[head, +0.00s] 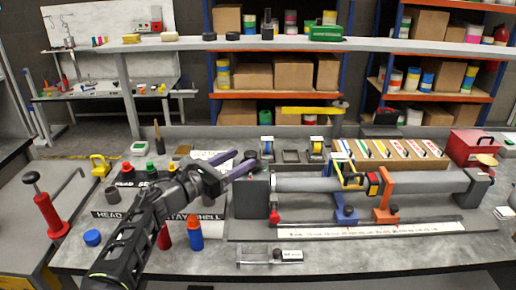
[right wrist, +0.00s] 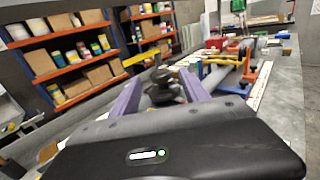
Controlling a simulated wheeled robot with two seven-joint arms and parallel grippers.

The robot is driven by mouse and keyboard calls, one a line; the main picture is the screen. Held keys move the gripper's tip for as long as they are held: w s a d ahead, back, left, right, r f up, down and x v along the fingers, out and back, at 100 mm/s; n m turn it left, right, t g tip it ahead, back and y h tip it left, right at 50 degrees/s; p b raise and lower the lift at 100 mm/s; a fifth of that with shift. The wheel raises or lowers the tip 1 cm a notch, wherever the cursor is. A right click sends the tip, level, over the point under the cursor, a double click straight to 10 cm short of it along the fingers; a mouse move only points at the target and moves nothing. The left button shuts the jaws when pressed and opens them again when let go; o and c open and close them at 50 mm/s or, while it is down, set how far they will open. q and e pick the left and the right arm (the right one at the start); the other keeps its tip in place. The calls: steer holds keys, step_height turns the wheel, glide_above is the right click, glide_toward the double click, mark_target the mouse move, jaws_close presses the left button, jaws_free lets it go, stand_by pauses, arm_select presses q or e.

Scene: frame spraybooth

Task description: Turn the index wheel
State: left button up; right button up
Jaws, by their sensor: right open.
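A dark, knobbed wheel, which I take to be the index wheel (head: 250,155), sits at the left end of the bench fixture, by its dark grey end block (head: 251,195). My right gripper (head: 243,158) is open, with its purple fingers pointing at the wheel. In the right wrist view the wheel (right wrist: 161,90) shows between the two spread fingers (right wrist: 160,80). I cannot tell whether either finger touches it. The wheel's lower part is partly hidden. My left gripper is not in view.
A grey tube (head: 300,182) lies along the fixture, with blue and orange supports (head: 386,190). Coloured bottles (head: 195,235) stand near my right arm. A cardboard tray (head: 395,155) and a red box (head: 470,147) are behind right. The front bench edge is mostly clear.

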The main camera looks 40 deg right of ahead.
mark_target(258, 160)
steer(key=shift+w+d+p, duration=0.2)
steer(key=shift+d+p, duration=0.05)
steer(key=shift+d, duration=1.05)
steer(key=shift+w+d+p, duration=0.2)
steer(key=shift+d, duration=1.1)
steer(key=shift+w+d+p, duration=0.2)
steer(key=shift+d+p, duration=0.05)
steer(key=shift+d, duration=1.05)
steer(key=shift+c, duration=0.2)
jaws_close()
